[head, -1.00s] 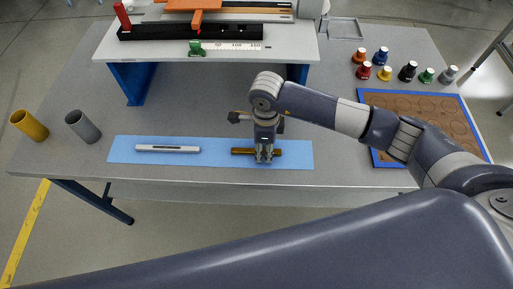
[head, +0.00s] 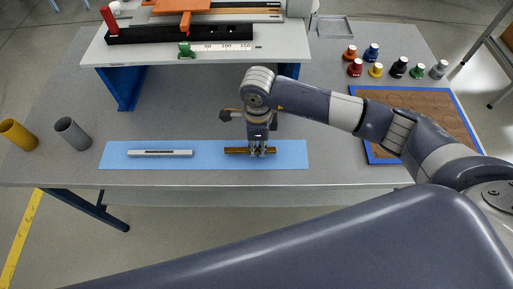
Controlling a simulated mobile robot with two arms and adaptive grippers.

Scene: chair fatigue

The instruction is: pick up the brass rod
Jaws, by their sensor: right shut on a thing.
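The brass rod (head: 235,150) lies lengthwise at the right part of the blue mat (head: 209,157), on the front of the grey table. My right gripper (head: 262,152) points down over the rod and is shut on it near its right half. The fingers hide part of the rod. I cannot tell whether the rod is clear of the mat. A silver rod (head: 160,153) lies on the left part of the mat, apart from the gripper. My left gripper is not in view.
A yellow cup (head: 18,134) and a grey cup (head: 72,133) stand at the left. A raised shelf (head: 285,45) with a scale rig is at the back. Several coloured pegs (head: 375,70) and a blue-edged brown board (head: 425,112) are at the right.

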